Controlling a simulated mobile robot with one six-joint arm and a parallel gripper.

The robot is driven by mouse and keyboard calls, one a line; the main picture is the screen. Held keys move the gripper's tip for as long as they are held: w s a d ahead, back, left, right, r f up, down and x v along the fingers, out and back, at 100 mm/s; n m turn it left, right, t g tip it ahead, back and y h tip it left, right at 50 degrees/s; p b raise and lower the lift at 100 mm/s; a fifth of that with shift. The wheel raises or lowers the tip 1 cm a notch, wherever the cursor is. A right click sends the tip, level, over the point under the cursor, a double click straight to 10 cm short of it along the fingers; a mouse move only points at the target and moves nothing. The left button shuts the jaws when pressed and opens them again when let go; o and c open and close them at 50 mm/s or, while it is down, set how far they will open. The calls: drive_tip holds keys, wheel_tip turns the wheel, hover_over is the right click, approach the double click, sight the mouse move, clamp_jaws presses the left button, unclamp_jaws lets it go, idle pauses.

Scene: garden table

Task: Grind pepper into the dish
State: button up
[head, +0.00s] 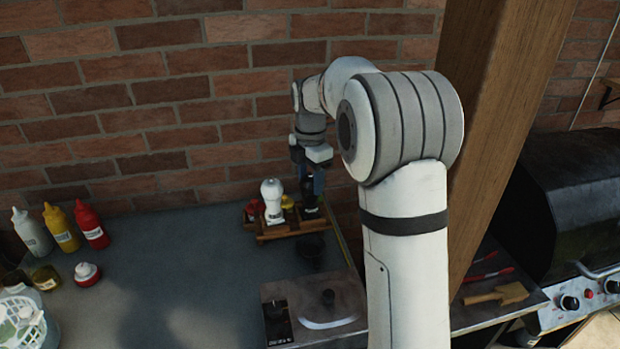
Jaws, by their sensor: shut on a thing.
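My gripper (312,183) points down in front of the brick wall, shut on a dark pepper mill (309,203). The mill looks upright, at the right end of a wooden caddy (276,236). I cannot tell whether its base rests in the caddy or is just above it. A small dark dish (311,250) sits on the counter just in front of the caddy, partly in shadow. Its inside is too dark to make out.
A white mill (272,203) stands in the caddy left of my gripper. White, yellow (61,229) and red (91,225) squeeze bottles stand at the left. A wooden post (505,110) and grill (575,200) are right. The middle-left counter (185,255) is clear.

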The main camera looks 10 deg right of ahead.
drive_tip(key=shift+c, duration=1.3)
drive_tip(key=n, duration=0.3)
drive_tip(key=shift+n+p, duration=0.3)
drive_tip(key=n, duration=0.3)
drive_tip(key=m+p, duration=0.1)
drive_tip(key=m, duration=0.5)
drive_tip(key=shift+m, duration=0.3)
drive_tip(key=m, duration=0.7)
drive_tip(key=shift+p, duration=0.35)
